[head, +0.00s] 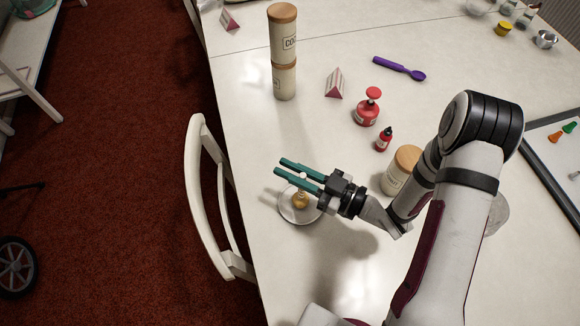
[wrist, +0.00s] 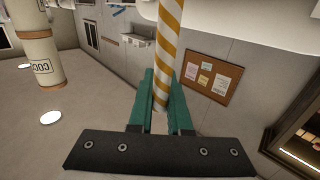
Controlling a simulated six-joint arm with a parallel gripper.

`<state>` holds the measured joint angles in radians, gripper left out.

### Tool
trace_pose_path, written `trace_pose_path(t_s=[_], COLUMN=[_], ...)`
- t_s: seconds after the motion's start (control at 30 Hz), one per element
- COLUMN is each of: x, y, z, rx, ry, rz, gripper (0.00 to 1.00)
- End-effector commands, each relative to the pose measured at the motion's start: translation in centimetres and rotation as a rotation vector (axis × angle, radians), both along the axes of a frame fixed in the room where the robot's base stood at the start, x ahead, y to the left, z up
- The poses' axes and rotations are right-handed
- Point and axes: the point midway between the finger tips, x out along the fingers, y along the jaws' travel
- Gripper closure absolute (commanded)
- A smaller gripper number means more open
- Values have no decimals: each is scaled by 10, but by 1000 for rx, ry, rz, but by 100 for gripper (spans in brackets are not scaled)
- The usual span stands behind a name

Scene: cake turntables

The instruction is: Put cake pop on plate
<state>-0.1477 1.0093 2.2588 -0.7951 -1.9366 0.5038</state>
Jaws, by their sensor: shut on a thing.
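My gripper (head: 281,167) has teal fingers and is shut on the cake pop's stick. In the wrist view, the yellow-and-white striped stick (wrist: 167,60) stands between the fingers. In the head view, a small golden-brown ball (head: 300,201), apparently the cake pop's head, shows just below the fingers. A round pale plate (head: 286,213) lies under the gripper near the table's left edge. The golden ball appears over the plate's middle; I cannot tell whether it touches the plate. The fingers hide part of the stick and of the plate's far side.
A wooden-lidded jar (head: 396,180) stands close to the right of my gripper. A white chair (head: 207,190) is at the table's left edge.

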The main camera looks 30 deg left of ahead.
Motion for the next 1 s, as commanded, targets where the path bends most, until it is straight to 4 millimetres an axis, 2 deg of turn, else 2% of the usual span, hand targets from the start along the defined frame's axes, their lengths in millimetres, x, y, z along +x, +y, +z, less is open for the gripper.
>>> trace_pose_path(t_s=[0.03, 0.07, 0.2, 0.67, 0.77, 1.0], x=[0, 0, 0, 0, 1, 1], y=[0, 0, 0, 0, -15, -75], z=[-1, -1, -1, 3, 3, 3], rx=[0, 0, 0, 0, 0, 1], ry=[0, 0, 0, -1, 0, -1], rz=[0, 0, 0, 0, -5, -7], gripper=[100, 78, 54, 54, 54, 54])
